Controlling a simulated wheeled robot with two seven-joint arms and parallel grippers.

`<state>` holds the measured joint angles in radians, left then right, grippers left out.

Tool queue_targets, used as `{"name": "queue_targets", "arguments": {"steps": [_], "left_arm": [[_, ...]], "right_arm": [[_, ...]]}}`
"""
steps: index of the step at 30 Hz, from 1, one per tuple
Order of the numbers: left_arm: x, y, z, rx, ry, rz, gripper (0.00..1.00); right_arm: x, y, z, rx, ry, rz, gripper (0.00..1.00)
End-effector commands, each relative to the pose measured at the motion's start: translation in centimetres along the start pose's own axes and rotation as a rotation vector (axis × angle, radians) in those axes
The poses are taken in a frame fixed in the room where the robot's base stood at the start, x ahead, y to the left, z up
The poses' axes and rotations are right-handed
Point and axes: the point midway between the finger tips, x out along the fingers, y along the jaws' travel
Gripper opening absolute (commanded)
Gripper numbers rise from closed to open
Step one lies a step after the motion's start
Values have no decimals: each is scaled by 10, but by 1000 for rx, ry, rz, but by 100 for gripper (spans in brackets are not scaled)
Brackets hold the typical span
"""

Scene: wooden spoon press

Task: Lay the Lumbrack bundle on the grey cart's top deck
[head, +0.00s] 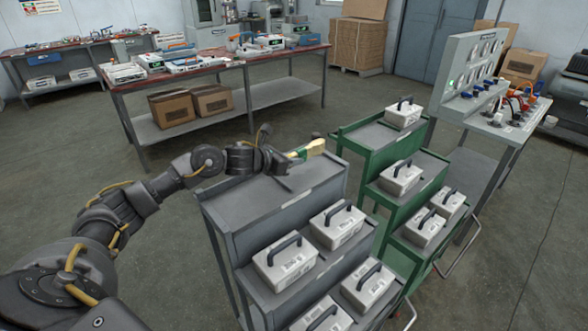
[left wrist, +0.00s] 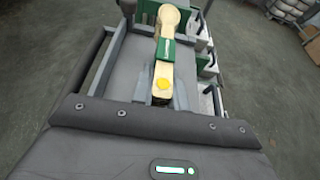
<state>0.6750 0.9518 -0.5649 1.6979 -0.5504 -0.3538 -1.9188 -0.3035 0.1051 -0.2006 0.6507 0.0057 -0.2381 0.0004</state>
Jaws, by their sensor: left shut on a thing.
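The Lumbrack bundle (head: 309,148) is pale wood with a green band, and its rounded end points away to the right. It also shows in the left wrist view (left wrist: 167,52), with a yellow dot on its near end. My left gripper (head: 287,159) is shut on the bundle's near end. The grey cart's top deck (head: 255,205) is bare and lies below the gripper, near its far edge. In the left wrist view the deck (left wrist: 132,65) is behind the bundle. I cannot tell the gap between bundle and deck. My right gripper is not in view.
White handled boxes (head: 285,262) fill the grey cart's lower steps. A green cart (head: 365,140) with similar boxes stands close on its right. A grey console bench (head: 480,115) is farther right. A red-topped workbench (head: 215,65) stands behind, with open floor between.

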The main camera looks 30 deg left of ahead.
Motion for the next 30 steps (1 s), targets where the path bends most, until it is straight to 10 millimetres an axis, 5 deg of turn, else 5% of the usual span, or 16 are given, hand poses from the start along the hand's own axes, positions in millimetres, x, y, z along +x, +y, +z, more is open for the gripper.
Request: {"name": "queue_targets", "arguments": {"steps": [7, 21, 22, 24, 30], "left_arm": [[15, -4, -28, -3, 3, -2, 0], [18, -4, -36, 0, 1, -1, 0], [18, -4, -35, 0, 2, -1, 19], [18, -4, -35, 0, 2, -1, 29], [18, -4, -34, 0, 2, -1, 37]], "right_arm": [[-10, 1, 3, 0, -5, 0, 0], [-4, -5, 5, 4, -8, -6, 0], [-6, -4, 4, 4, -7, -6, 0], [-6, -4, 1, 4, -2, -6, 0], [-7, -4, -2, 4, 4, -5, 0]]}}
